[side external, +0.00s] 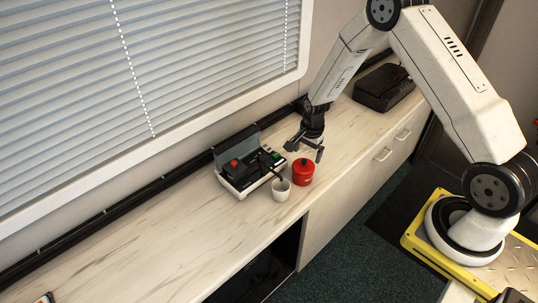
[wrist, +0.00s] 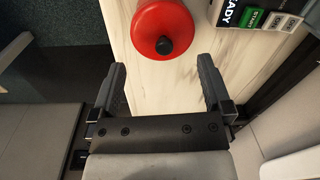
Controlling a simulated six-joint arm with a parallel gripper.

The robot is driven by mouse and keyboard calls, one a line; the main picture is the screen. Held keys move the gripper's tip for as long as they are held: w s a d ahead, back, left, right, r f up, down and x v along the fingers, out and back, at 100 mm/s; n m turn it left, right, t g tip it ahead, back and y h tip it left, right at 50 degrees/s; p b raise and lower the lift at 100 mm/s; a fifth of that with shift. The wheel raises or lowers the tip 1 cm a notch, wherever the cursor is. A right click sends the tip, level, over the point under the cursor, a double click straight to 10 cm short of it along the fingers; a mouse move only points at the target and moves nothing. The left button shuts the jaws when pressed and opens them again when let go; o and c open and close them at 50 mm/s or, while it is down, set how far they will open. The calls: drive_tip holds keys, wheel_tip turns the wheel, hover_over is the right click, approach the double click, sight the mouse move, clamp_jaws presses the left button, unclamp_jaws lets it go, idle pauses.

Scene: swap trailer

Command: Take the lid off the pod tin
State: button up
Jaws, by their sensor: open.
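The red pod tin (side external: 302,176) stands upright on the counter, with its red lid (side external: 303,165) on top. In the wrist view the round red lid (wrist: 163,22) shows from above at the top edge, partly cut off, with a black knob (wrist: 164,45). My gripper (side external: 304,149) hangs just above and behind the tin in the side view. In the wrist view my gripper (wrist: 163,75) is open, its two dark fingers apart with nothing between them. The tin lies ahead of the fingertips, not between them.
A white cup (side external: 281,190) stands close beside the tin. A machine (side external: 243,168) with a red button sits left of it; its green button (wrist: 252,18) shows in the wrist view. A black case (side external: 384,88) lies farther back.

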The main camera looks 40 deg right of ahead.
sight(306, 161)
drive_tip(key=shift+w+f, duration=0.15)
drive_tip(key=shift+f, duration=1.9)
drive_tip(key=shift+a, duration=0.1)
drive_tip(key=c, duration=1.3)
drive_tip(key=shift+o, duration=0.2)
drive_tip(key=shift+f, duration=0.1)
